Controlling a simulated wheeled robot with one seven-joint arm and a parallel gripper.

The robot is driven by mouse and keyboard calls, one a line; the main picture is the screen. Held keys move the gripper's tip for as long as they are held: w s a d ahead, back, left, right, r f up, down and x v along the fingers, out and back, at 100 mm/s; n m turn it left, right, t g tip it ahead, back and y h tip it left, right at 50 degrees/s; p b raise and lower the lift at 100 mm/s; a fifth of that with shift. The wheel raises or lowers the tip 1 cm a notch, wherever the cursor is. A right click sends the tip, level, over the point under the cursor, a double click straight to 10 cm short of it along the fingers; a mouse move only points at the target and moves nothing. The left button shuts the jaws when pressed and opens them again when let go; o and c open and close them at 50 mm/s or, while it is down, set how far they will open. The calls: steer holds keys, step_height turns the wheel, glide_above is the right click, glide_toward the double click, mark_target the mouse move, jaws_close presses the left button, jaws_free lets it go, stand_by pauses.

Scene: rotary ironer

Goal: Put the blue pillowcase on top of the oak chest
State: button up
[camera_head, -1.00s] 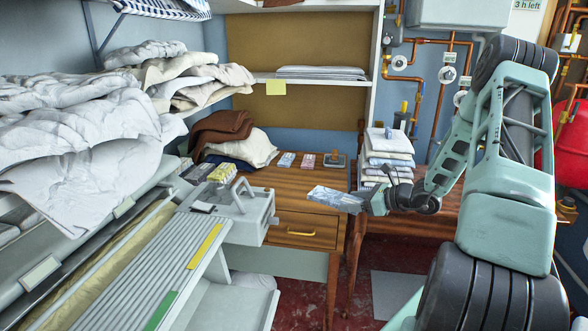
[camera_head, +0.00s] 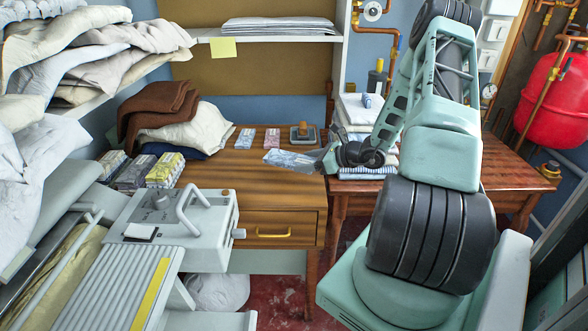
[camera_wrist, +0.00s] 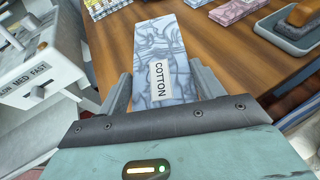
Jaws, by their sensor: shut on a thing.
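The blue pillowcase (camera_head: 290,159) is a folded, flat, blue-grey patterned packet. It also shows in the wrist view (camera_wrist: 162,50), with a white label reading COTTON. My gripper (camera_head: 319,163) is shut on its near end, one finger on each side. The pillowcase sticks out level to the left, over the right part of the oak chest's top in the head view. The oak chest (camera_head: 222,190) is brown wood with a drawer and a brass handle. I cannot tell exactly how high the pillowcase is above it.
A pink packet (camera_head: 273,138), a pale blue packet (camera_head: 245,139) and a small tray (camera_head: 304,134) lie at the chest's back. Patterned packets (camera_head: 164,170) and a cream cushion (camera_head: 190,133) fill its left. The grey ironer (camera_head: 180,218) stands in front. The chest top's middle is clear.

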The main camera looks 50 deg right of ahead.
mark_target(307, 182)
steer(key=shift+f, duration=2.95)
steer(key=shift+f, duration=0.2)
steer(key=o, duration=1)
steer(key=shift+r, duration=0.1)
